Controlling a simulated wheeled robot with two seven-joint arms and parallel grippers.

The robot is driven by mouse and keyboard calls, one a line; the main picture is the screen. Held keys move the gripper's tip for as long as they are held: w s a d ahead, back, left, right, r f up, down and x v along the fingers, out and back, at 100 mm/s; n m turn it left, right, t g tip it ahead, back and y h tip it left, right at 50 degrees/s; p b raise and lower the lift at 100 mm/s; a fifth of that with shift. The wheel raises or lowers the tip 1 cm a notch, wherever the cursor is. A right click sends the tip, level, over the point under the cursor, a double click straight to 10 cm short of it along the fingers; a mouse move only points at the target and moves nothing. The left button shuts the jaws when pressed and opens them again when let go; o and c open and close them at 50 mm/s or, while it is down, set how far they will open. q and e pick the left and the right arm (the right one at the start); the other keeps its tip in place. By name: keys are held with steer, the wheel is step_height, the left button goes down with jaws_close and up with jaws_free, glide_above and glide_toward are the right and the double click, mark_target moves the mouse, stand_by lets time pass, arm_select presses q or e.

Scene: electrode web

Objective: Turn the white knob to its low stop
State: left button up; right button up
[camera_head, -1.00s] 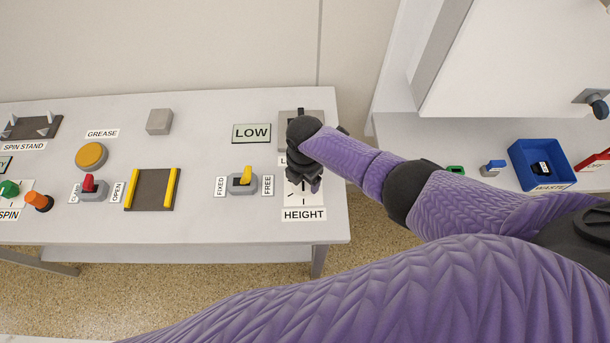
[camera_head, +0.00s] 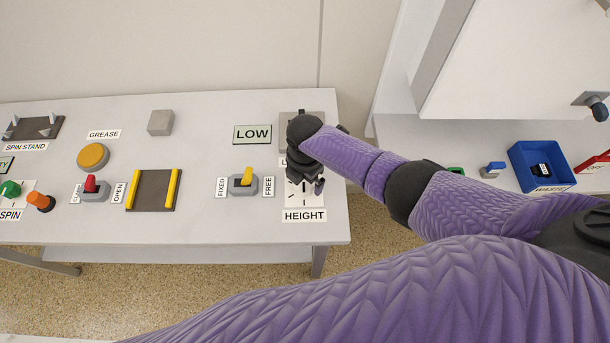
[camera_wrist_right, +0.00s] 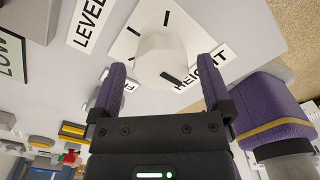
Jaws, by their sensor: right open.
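The white knob (camera_wrist_right: 161,60) shows in the right wrist view on a white dial plate (camera_wrist_right: 130,45) with black tick marks. A dark pointer mark on the knob faces toward the HEIGHT label (camera_wrist_right: 200,72). My right gripper (camera_wrist_right: 158,75) is open, with one purple finger on each side of the knob; I cannot tell whether they touch it. In the head view my right gripper (camera_head: 306,180) is over the dial plate (camera_head: 304,198) and hides the knob. My left gripper is not in view.
A FIXED/FREE switch (camera_head: 243,182) with a yellow lever is left of the dial. Further left are a dark plate with yellow rails (camera_head: 153,190), a red lever switch (camera_head: 93,189) and a yellow button (camera_head: 93,156). A blue waste bin (camera_head: 541,165) is at right.

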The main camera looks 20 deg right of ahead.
step_height(320, 180, up, 8)
steer(key=p, duration=0.3)
steer(key=shift+r+p, duration=0.2)
steer(key=shift+p, duration=0.15)
steer(key=shift+r, duration=0.35)
